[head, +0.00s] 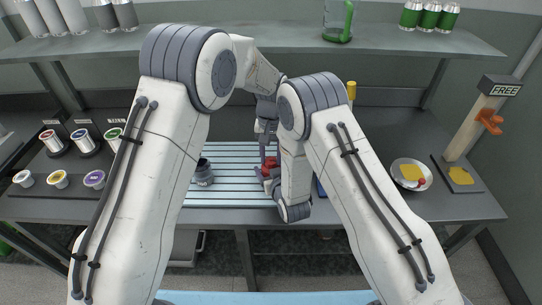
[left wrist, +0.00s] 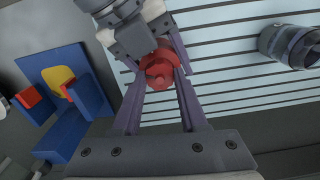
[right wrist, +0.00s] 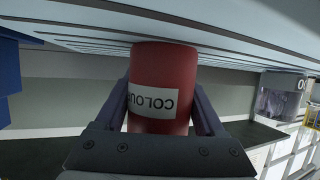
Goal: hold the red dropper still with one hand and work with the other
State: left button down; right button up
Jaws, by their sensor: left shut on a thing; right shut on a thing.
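The red dropper (head: 270,163) is upright at the middle of the slatted bench top, partly hidden by my arms. In the right wrist view it is a red cylinder (right wrist: 163,85) with a white label, upside down in the picture. My right gripper (head: 271,176) is shut around this body from the side. My left gripper (head: 264,152) reaches down from above and is shut on the dropper's red upper part, which also shows between its fingers in the left wrist view (left wrist: 159,66).
A dark grey jar (head: 203,173) stands left of the dropper. A blue holder (left wrist: 62,100) with red and yellow parts is on the other side. A shelf (head: 270,42) hangs above.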

aim_at(271, 160)
pick_arm(q)
jog(key=m, duration=0.4)
jog(key=shift+d+m, duration=0.1)
jog(key=shift+m, duration=0.3)
pick_arm(e)
jog(key=shift+a, duration=0.1)
pick_arm(q)
jog(key=shift+c, duration=2.2)
grip_release()
jog(key=shift+r, duration=0.1)
notch_tip(271, 160, up, 12)
